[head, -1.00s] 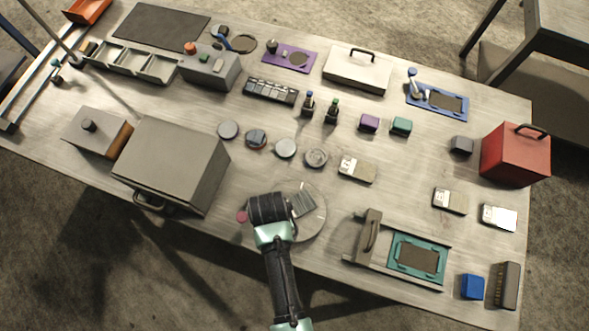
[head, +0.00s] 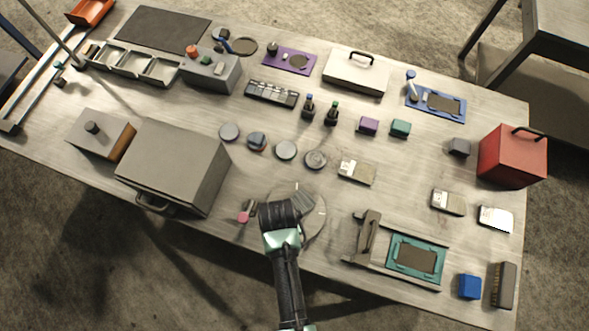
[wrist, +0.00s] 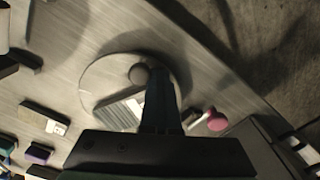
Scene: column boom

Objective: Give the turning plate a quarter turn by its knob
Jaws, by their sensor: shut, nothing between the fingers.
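The turning plate (head: 318,222) is a pale round disc near the table's front edge, partly covered by my gripper in the head view. In the wrist view the plate (wrist: 98,78) carries a round grey knob (wrist: 138,74) and a ridged grey block (wrist: 118,108). The block (head: 304,203) also shows in the head view, where the knob is hidden. My gripper (wrist: 158,78) is shut and empty, over the plate, its fingers just beside the knob in the wrist view. I cannot tell whether they touch it.
A pink-ended piece (head: 243,217) lies just left of the plate. A large grey box (head: 172,165) with a handle stands further left. A teal-framed fixture (head: 415,257) is to the right. Several small discs (head: 286,150) lie behind the plate.

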